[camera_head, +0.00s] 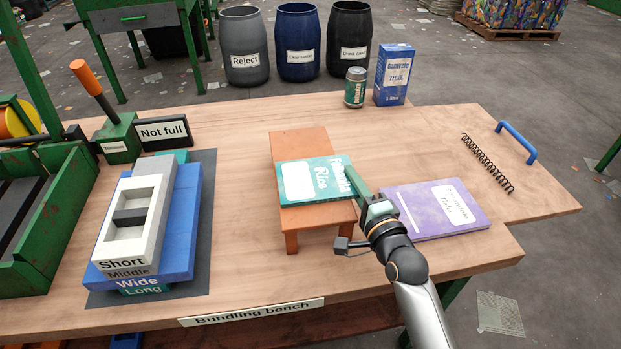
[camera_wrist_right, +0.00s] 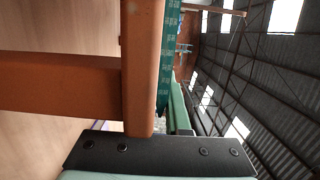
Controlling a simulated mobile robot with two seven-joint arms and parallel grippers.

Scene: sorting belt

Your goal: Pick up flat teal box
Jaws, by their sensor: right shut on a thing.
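The flat teal box (camera_head: 312,182) with a white label lies on a small orange stand (camera_head: 299,146), its right edge sticking out past the stand's top. My right gripper (camera_head: 354,182) comes in from the front right and is shut on that right edge. In the right wrist view the teal box (camera_wrist_right: 168,62) shows edge-on against the stand (camera_wrist_right: 140,60), close to my right gripper's green finger (camera_wrist_right: 180,108). The other finger is hidden. I cannot tell any gap between box and stand. My left gripper is not in view.
A flat purple box (camera_head: 437,209) lies just right of my gripper. A can (camera_head: 355,88) and a blue carton (camera_head: 393,76) stand behind. A spring (camera_head: 487,163) and a blue handle (camera_head: 516,143) lie at right. Stacked blocks (camera_head: 140,215) stand at left. The bench (camera_head: 235,235) is bare left of the stand.

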